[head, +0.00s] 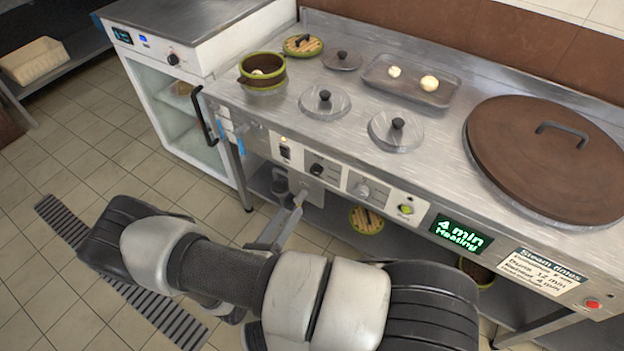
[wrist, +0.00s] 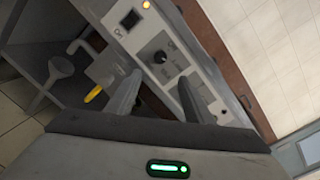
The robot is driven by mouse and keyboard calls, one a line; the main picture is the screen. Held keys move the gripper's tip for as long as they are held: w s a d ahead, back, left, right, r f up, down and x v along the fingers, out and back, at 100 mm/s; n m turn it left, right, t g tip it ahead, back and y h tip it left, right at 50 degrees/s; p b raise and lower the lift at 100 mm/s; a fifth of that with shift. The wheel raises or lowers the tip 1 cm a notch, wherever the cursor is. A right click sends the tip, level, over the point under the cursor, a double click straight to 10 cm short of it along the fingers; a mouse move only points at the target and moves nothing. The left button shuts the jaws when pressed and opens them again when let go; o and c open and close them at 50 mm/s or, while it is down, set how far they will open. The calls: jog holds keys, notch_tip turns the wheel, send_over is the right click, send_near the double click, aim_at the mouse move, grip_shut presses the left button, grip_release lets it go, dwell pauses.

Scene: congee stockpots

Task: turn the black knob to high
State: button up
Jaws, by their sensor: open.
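The black knob (head: 317,169) is on a light plate on the stove's front panel, left of a grey knob (head: 362,190). In the wrist view the black knob (wrist: 160,57) shows just beyond and between my fingertips. Its setting is too small to read. My gripper (head: 297,203) is below and a little left of the knob in the head view. In the wrist view my gripper (wrist: 160,77) is open, with nothing between its fingers; it appears apart from the knob.
A rocker switch (head: 285,152) with an orange light is left of the knob. A green button (head: 405,209) and a lit display (head: 461,234) reading "4 min Heating" are to the right. Below the panel are a yellow-handled valve (wrist: 93,94) and pipes. Lids and a tray (head: 423,95) are on the stovetop.

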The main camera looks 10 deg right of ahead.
aim_at(315, 174)
jog(key=b+x, duration=0.1)
jog(key=x, duration=1.4)
jog(key=shift+w+b, duration=0.1)
jog(key=shift+b, duration=0.25)
jog(key=shift+c, duration=0.4)
jog(key=c, duration=1)
jog(key=shift+o, duration=0.2)
